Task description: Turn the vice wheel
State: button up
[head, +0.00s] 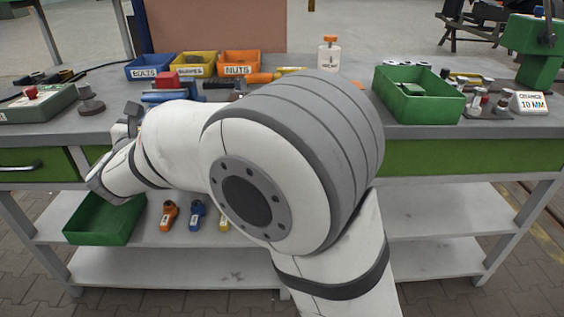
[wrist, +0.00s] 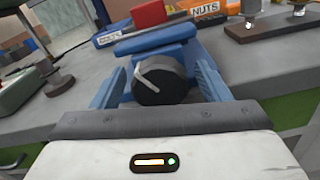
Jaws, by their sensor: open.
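The blue vice (wrist: 165,42) stands on the grey bench with a red block (wrist: 149,14) at its top. In the head view the blue vice (head: 166,97) is partly behind my arm. Its dark round wheel (wrist: 152,93), with a pale bar across its face, faces my wrist camera. My gripper (wrist: 160,70) is open, with one blue finger on each side of the wheel. Whether the fingers touch the wheel I cannot tell. In the head view my gripper (head: 129,118) is at the bench's front edge, and the wheel is hidden.
Bins for bolts (head: 150,72) and nuts (head: 240,70) stand behind the vice. A grey box with a red knob (head: 32,100) and a round-based post (head: 90,103) are to its left. A green bin (head: 419,96) is at right. A green tray (head: 104,222) sits on the shelf below.

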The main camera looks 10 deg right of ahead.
jog(key=shift+r+n+p, duration=0.35)
jog(key=shift+n+p, duration=0.65)
jog(key=shift+p, duration=0.15)
jog(key=s, duration=0.8)
jog(key=s+d+f+m+g+h+b, duration=0.1)
jog(key=d+f+m+g+h, duration=0.2)
jog(key=d, duration=1)
jog(key=s+d+f+m+g+h+b, duration=0.1)
jog(key=d+f+m+g+h, duration=0.2)
jog(key=d+f+m+g, duration=0.4)
jog(key=shift+d+f+m+h+b, duration=0.35)
jog(key=shift+d+f+m, duration=0.4)
jog(key=shift+d+m, duration=2.15)
jog(key=shift+d+n, duration=0.5)
